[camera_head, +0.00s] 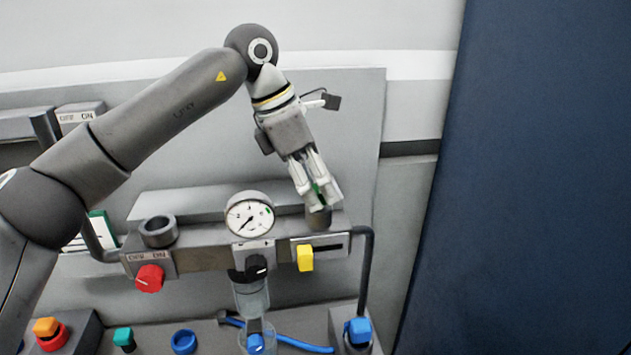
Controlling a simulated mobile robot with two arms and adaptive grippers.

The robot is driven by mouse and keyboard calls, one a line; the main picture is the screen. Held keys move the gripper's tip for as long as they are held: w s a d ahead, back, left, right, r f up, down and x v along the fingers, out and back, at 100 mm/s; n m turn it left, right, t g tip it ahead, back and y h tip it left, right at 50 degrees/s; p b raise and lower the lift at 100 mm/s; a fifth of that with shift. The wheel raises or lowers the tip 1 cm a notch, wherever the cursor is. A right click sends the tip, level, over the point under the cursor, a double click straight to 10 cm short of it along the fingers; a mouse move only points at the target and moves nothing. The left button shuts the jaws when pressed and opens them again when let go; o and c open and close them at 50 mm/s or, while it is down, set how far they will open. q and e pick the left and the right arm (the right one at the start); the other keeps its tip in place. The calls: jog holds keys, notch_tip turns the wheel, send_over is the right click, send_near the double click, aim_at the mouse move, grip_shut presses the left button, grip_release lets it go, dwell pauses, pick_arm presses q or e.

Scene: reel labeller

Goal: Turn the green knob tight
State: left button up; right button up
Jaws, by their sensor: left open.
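My left gripper (320,203) is open and points down over the right end of the grey unit (205,257). A small patch of green (319,188) shows between its fingers; it may be the green knob, but the fingers hide most of it. A dark grey cylindrical post (319,218) stands just below the fingertips. I cannot tell whether the fingers touch the green part. A teal-green knob (124,337) also stands on the lower panel at the left. My right gripper is not in view.
A pressure gauge (249,216) stands left of the gripper. A yellow lever (305,258), a black knob (257,268) and a red knob (150,278) are on the unit's front. A dark blue panel (520,180) fills the right side.

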pick_arm(q)
jog(key=v, duration=1.2)
jog(key=shift+d, duration=0.1)
